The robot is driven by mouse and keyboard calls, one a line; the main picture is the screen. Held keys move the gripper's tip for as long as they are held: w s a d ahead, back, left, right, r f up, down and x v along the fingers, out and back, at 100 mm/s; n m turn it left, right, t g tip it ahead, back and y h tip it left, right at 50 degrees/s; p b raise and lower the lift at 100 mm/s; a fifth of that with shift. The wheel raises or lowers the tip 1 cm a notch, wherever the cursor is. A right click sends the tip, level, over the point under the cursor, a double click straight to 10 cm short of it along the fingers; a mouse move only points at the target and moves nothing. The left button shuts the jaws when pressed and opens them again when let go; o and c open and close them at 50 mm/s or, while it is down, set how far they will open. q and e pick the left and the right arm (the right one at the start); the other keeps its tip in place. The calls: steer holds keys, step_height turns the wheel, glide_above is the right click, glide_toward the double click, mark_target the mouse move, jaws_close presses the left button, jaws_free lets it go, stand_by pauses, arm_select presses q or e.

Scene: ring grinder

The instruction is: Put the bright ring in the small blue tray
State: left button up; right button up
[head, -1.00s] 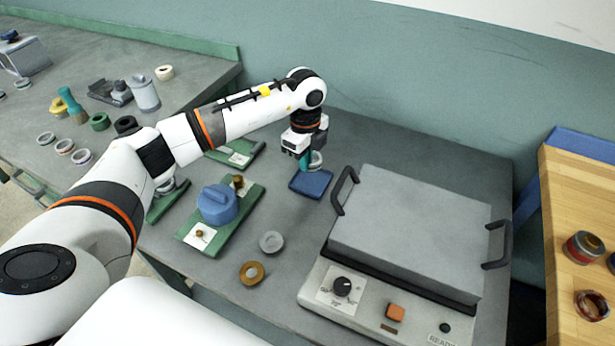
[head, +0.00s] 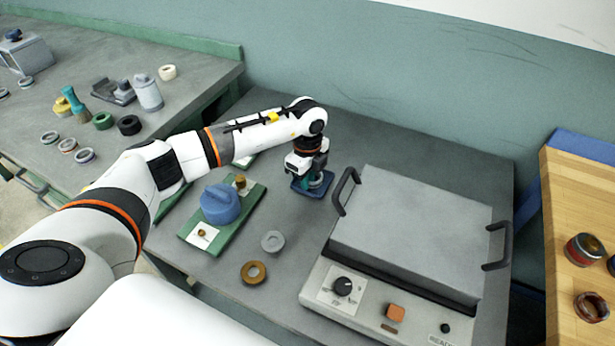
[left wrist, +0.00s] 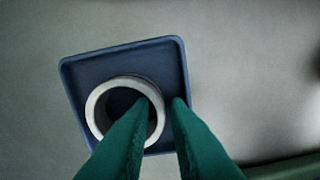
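The bright ring (left wrist: 94,108), pale grey-white, shows in the left wrist view within the walls of the small blue tray (left wrist: 75,78). The tray also shows in the head view (head: 300,189), at the back of the middle table. My left gripper (left wrist: 162,100) reaches down over the tray. One green finger is inside the ring's hole and the other is outside its right wall. A narrow gap shows between the outer finger and the ring, so the fingers look slightly open. Whether the ring rests fully on the tray floor is hard to see. My right gripper is not in view.
A large grey lidded machine (head: 410,230) with black handles stands right of the tray. A green board with a blue knob-like part (head: 220,203) lies to the left. A grey ring (head: 273,241) and a brass ring (head: 253,272) lie in front. Other parts lie on the side tables.

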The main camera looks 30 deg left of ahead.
arm_select(q)
steer(key=shift+r, duration=0.4)
step_height(320, 180, up, 12)
steer(key=b, duration=0.1)
steer(key=shift+f, duration=0.2)
